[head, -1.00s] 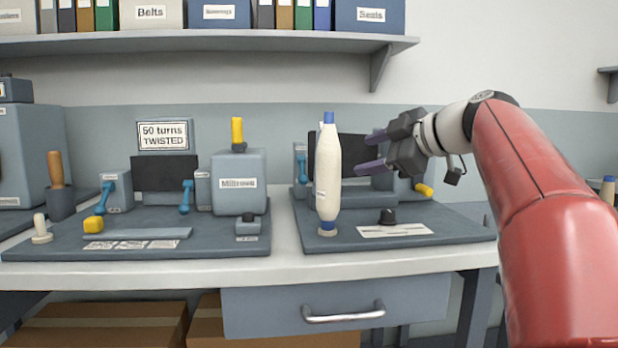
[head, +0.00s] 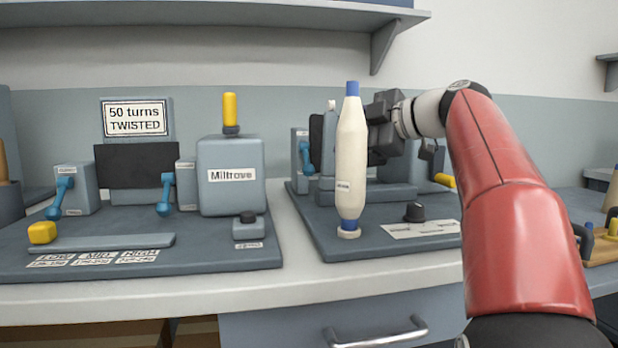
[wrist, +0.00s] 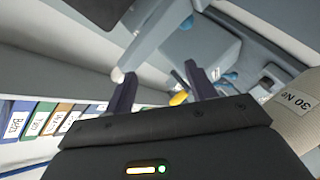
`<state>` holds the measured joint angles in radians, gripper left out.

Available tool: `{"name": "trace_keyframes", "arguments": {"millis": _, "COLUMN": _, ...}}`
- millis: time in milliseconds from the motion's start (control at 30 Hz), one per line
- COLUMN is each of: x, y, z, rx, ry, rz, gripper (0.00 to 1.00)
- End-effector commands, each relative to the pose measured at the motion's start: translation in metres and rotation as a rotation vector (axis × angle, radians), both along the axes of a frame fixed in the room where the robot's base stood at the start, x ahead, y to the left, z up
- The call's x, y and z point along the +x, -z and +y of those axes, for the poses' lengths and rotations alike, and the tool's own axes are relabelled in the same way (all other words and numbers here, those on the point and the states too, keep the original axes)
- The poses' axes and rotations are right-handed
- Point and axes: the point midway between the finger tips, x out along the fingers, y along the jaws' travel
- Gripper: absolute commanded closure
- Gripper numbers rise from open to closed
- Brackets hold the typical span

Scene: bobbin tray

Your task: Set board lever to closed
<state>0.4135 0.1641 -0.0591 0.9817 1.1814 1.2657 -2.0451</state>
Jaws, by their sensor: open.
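My gripper (head: 383,128) is raised over the right-hand board (head: 375,243), behind and right of a white bobbin. In the head view the bobbin hides its fingers. In the wrist view my gripper (wrist: 160,72) has two dark fingers apart with nothing held between them. A blue lever (head: 305,157) stands at the back left of that board. A yellow handle (head: 445,180) sticks out at its right side, and a yellow part (wrist: 180,98) shows beyond the fingers in the wrist view. I cannot tell which one is the board lever, or its setting.
The tall white bobbin (head: 350,165) stands upright at the front of the right board, close to my gripper. A black knob (head: 414,212) sits beside it. The left machine (head: 231,176) has blue levers (head: 166,194) and a yellow knob (head: 42,232). A shelf (head: 215,17) hangs above.

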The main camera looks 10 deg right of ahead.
Motion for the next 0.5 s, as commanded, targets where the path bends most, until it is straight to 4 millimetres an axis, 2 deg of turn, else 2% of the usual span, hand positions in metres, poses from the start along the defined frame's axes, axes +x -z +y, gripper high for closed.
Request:
{"name": "trace_keyframes", "arguments": {"millis": 33, "x": 0.0, "y": 0.012, "z": 0.0, "rx": 0.0, "ry": 0.0, "rz": 0.0, "gripper": 0.44}}
{"name": "trace_keyframes", "arguments": {"millis": 200, "x": 0.0, "y": 0.034, "z": 0.0, "rx": 0.001, "ry": 0.0, "rz": 0.001, "gripper": 0.44}}
{"name": "trace_keyframes", "arguments": {"millis": 500, "x": 0.0, "y": 0.062, "z": 0.0, "rx": 0.001, "ry": 0.0, "rz": 0.001, "gripper": 0.44}}
